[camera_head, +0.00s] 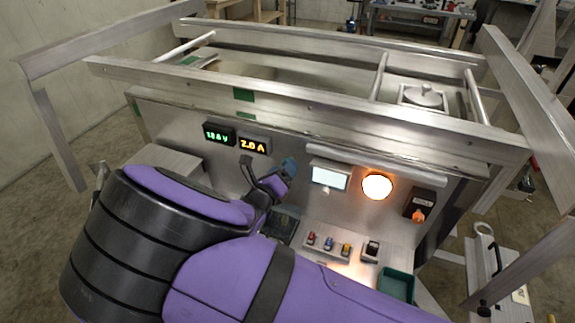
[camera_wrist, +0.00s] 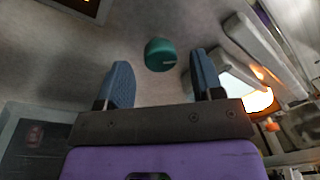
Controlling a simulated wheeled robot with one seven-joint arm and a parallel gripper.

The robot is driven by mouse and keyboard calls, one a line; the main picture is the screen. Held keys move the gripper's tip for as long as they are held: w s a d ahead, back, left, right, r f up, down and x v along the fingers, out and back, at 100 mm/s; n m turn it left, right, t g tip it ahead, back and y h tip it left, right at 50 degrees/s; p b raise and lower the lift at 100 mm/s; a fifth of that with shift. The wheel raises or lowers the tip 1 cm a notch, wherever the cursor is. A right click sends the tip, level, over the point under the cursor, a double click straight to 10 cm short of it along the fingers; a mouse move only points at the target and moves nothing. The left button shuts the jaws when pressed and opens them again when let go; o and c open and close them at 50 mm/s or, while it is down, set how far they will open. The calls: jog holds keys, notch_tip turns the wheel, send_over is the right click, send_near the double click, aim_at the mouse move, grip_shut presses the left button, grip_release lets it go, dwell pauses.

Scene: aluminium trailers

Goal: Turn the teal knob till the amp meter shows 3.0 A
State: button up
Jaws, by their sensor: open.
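The teal knob (camera_head: 290,167) is on the sloped metal panel, right of and below the amp meter (camera_head: 254,145). The amp meter has orange digits that appear to read 2.0 A. In the wrist view the knob (camera_wrist: 160,55) is a rounded teal cap with a small pale mark, seen between the two blue finger pads and beyond them. My gripper (camera_head: 265,174) is open in front of the panel, its fingers (camera_wrist: 160,66) apart on either side of the knob's line, with nothing between the pads. Whether the fingers reach alongside the knob is unclear.
A green voltage display (camera_head: 217,134) sits left of the amp meter. To the right are a pale screen (camera_head: 329,177), a glowing orange lamp (camera_head: 377,186) and an orange rotary switch (camera_head: 419,213). Several small coloured switches (camera_head: 329,243) and a green tray (camera_head: 397,285) are below.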

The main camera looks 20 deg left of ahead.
jog(key=shift+w+d, duration=0.25)
jog(key=shift+w, duration=1)
jog(key=shift+c, duration=0.2)
jog(key=c, duration=0.9)
jog(key=shift+m, duration=0.3)
jog(key=m, duration=0.4)
jog(key=shift+m+g+y, duration=0.3)
jog(key=shift+m+y, duration=0.1)
jog(key=shift+m, duration=1.4)
